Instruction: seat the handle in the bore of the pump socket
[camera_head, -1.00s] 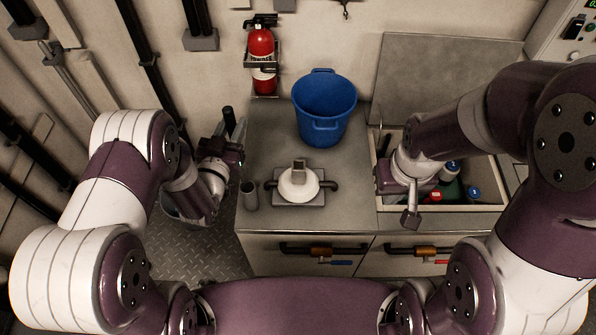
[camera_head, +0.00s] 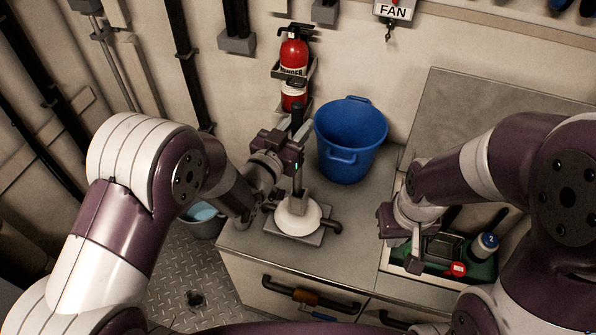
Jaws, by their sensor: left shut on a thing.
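The pump is a white dome (camera_head: 311,219) on a grey base plate on the counter, with a grey upright socket (camera_head: 299,202) on top. My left gripper (camera_head: 296,152) is shut on the handle, a dark upright bar whose black upper end (camera_head: 297,117) shows above the jaws. The handle's lower part runs down close over the socket. I cannot tell whether its lower end is inside the bore or just above or in front of it. My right gripper (camera_head: 414,258) hangs over the open bin at the right, and its jaw opening is not clear.
A blue bucket (camera_head: 351,140) stands behind the pump, and a red fire extinguisher (camera_head: 293,66) hangs on the wall. The bin (camera_head: 398,258) holds a green container and bottles. Dark pipes leave the pump's sides. The counter's front left (camera_head: 245,240) is clear.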

